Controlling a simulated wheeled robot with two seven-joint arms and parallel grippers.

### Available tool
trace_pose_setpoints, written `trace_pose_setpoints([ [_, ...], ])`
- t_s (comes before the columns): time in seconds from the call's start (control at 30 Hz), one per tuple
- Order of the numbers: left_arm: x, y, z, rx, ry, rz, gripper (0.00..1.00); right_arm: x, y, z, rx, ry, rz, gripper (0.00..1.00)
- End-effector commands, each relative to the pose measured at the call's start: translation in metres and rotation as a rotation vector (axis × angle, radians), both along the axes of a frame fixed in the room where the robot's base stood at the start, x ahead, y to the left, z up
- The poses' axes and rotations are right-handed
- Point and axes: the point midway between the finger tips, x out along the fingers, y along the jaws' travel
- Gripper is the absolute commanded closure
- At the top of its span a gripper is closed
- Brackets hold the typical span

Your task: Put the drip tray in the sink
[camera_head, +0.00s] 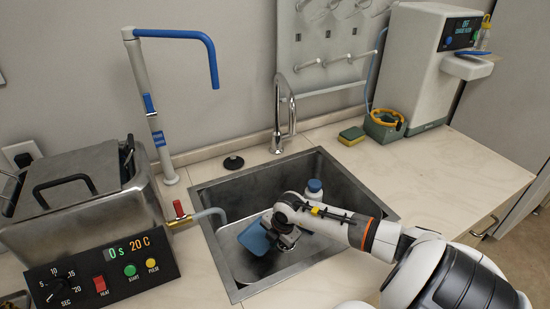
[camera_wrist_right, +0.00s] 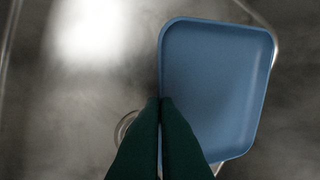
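The drip tray is a shallow blue tray (camera_head: 257,238) with rounded corners. It is inside the sink basin (camera_head: 222,186), towards its front left, and looks tilted in the head view. My right gripper (camera_head: 285,232) reaches down into the sink at the tray's right side. In the right wrist view, its dark green fingers (camera_wrist_right: 160,101) are closed together on the left wall of the drip tray (camera_wrist_right: 212,80). Whether the tray touches the sink floor is unclear. My left gripper is not in view.
A white bottle with a blue cap (camera_head: 314,188) stands in the sink behind my right arm. The faucet (camera_head: 284,110) rises behind the basin. A heated bath with a control panel (camera_head: 105,270) is at left. A sponge (camera_head: 352,136) and dispenser (camera_head: 425,65) are at right.

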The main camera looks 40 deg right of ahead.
Motion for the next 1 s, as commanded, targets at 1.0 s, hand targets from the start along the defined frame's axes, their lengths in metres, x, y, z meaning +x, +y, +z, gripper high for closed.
trace_pose_setpoints([
  [1.0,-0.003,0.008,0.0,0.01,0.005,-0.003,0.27,0.0,0.0,-0.047,0.0,0.0,0.002,0.76],
])
